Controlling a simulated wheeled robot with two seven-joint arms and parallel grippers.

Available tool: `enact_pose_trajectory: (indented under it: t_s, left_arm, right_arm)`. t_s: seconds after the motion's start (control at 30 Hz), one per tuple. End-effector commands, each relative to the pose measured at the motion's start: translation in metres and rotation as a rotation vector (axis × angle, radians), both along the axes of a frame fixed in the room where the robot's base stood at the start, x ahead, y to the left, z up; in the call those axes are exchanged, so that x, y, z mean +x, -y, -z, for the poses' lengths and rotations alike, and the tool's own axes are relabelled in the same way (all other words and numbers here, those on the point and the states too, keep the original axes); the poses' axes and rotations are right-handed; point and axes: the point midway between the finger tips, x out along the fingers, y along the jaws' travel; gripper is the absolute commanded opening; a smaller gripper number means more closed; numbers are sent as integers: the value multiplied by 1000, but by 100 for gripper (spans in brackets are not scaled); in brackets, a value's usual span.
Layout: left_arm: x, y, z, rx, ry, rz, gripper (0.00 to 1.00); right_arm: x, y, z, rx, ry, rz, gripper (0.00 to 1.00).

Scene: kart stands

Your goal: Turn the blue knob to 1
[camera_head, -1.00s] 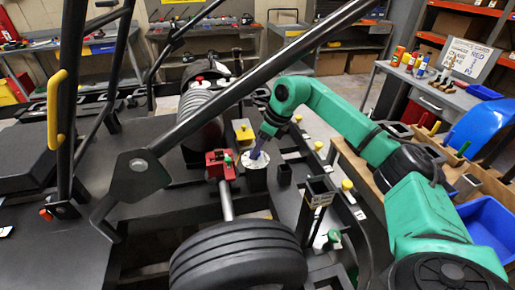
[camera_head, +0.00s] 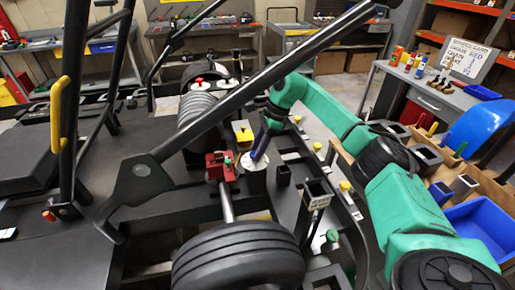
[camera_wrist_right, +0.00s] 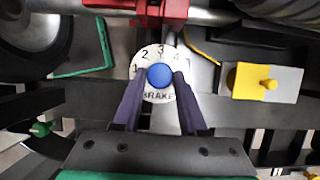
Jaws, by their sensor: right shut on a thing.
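The blue knob (camera_wrist_right: 160,76) sits at the middle of a round white dial (camera_wrist_right: 149,55) marked BRAKE, with 2, 3 and 4 along the top and a partly hidden figure at the left. No pointer on the knob can be made out. My right gripper (camera_wrist_right: 158,80) has its two dark fingers on either side of the knob, shut on it. In the head view, the right gripper (camera_head: 254,156) reaches down at a slant onto the dial (camera_head: 247,165), which tops a dark post; its fingers hide the knob there. My left gripper is not in view.
A red clamp (camera_head: 219,166) stands just left of the dial. A yellow block (camera_head: 242,132) is behind it. A black frame bar (camera_head: 250,85) crosses diagonally above. A tyre (camera_head: 238,256) lies in front. A blue bin (camera_head: 480,225) is at the right.

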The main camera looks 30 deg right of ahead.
Motion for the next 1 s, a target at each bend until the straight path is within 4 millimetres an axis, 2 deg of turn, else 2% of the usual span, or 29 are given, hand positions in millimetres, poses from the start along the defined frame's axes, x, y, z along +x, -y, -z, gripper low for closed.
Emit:
enact_pose_trajectory:
  t_s: [0.4, 0.43, 0.47, 0.5, 0.83, 1.0]
  left_arm:
    - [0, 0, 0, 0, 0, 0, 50]
    - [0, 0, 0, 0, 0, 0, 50]
    - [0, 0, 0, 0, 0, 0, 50]
    - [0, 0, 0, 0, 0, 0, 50]
    - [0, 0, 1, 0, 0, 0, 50]
    - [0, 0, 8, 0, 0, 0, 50]
  right_arm:
    - [1, 0, -1, 1, 4, -5, 0]
    - [1, 0, -1, 1, 4, -5, 53]
    - [1, 0, -1, 1, 3, -4, 65]
    - [1, 0, -1, 0, 3, -4, 72]
    - [0, 1, -2, 0, 2, -5, 72]
    - [-1, 10, -23, 0, 7, -3, 72]
